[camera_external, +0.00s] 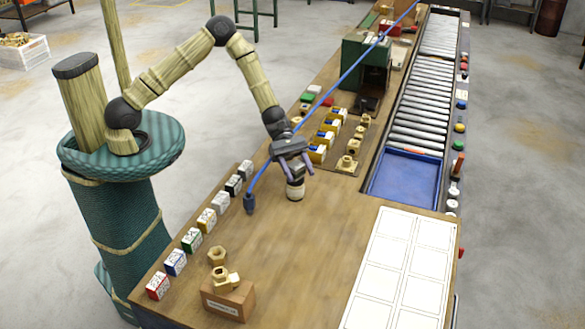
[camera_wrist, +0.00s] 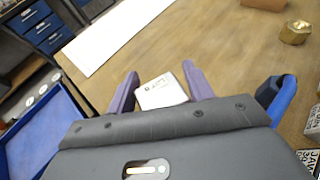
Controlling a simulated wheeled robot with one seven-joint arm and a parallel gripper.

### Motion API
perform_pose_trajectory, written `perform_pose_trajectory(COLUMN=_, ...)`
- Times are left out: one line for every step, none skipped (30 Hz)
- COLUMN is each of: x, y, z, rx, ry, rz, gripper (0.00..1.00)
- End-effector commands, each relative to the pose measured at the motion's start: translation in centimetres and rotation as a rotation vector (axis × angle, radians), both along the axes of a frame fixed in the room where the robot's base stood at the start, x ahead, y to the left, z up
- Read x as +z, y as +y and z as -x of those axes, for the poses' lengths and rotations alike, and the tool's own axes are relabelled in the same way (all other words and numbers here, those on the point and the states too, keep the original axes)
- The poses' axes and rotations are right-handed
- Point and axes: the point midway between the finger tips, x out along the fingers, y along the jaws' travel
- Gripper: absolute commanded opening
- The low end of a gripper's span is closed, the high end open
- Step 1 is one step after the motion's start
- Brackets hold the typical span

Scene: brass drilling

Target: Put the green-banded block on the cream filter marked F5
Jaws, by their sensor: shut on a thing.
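My gripper (camera_external: 294,172) points down over the middle of the wooden bench, shut on a pale cream piece (camera_external: 295,190). In the wrist view the piece (camera_wrist: 161,92) sits between the purple fingers (camera_wrist: 163,88), with small dark lettering that I cannot read surely. A block with a green side (camera_external: 191,241) stands in the row of labelled blocks along the bench's left edge, apart from my gripper. I cannot make out an F5 mark on anything.
A blue hose (camera_external: 345,75) crosses the bench to a nozzle (camera_external: 250,203) left of my gripper. A blue tray (camera_external: 404,178) and a white gridded sheet (camera_external: 400,270) lie right.

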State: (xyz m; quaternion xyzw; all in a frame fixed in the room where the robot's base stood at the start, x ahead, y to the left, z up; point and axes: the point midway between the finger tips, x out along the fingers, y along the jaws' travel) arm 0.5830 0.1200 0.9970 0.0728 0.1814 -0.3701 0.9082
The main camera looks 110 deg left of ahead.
Motion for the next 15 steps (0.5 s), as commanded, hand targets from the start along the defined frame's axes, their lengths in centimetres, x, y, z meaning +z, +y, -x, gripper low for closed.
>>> perform_pose_trajectory(x=-0.25, y=-0.07, z=-0.06, rx=-0.001, ry=-0.003, rz=0.002, gripper=0.08)
perform_pose_trajectory(x=-0.44, y=-0.08, z=-0.05, rx=-0.001, ry=-0.003, rz=0.002, gripper=0.08)
perform_pose_trajectory(x=-0.58, y=-0.08, z=-0.05, rx=-0.001, ry=-0.003, rz=0.002, gripper=0.08)
perform_pose_trajectory(x=-0.62, y=-0.08, z=-0.05, rx=-0.002, ry=-0.003, rz=0.001, gripper=0.08)
perform_pose_trajectory(x=-0.63, y=-0.07, z=-0.05, rx=-0.002, ry=-0.004, rz=0.0, gripper=0.08)
perform_pose_trajectory(x=-0.62, y=-0.07, z=-0.06, rx=-0.002, ry=-0.004, rz=0.0, gripper=0.08)
perform_pose_trajectory(x=-0.62, y=-0.06, z=-0.05, rx=-0.002, ry=-0.004, rz=0.0, gripper=0.08)
perform_pose_trajectory(x=-0.62, y=-0.06, z=-0.05, rx=-0.002, ry=-0.004, rz=0.0, gripper=0.08)
perform_pose_trajectory(x=-0.62, y=-0.07, z=-0.04, rx=-0.002, ry=-0.004, rz=0.0, gripper=0.08)
perform_pose_trajectory(x=-0.62, y=-0.07, z=-0.04, rx=-0.002, ry=-0.004, rz=0.0, gripper=0.08)
perform_pose_trajectory(x=-0.66, y=-0.07, z=-0.04, rx=-0.002, ry=-0.004, rz=0.0, gripper=0.08)
perform_pose_trajectory(x=-0.78, y=-0.07, z=-0.04, rx=-0.002, ry=-0.004, rz=0.0, gripper=0.08)
perform_pose_trajectory(x=-0.89, y=-0.07, z=-0.04, rx=-0.002, ry=-0.004, rz=0.0, gripper=0.08)
perform_pose_trajectory(x=-0.96, y=-0.07, z=-0.04, rx=-0.002, ry=-0.004, rz=0.0, gripper=0.08)
perform_pose_trajectory(x=-1.03, y=-0.04, z=0.0, rx=-0.002, ry=-0.001, rz=-0.001, gripper=0.55)
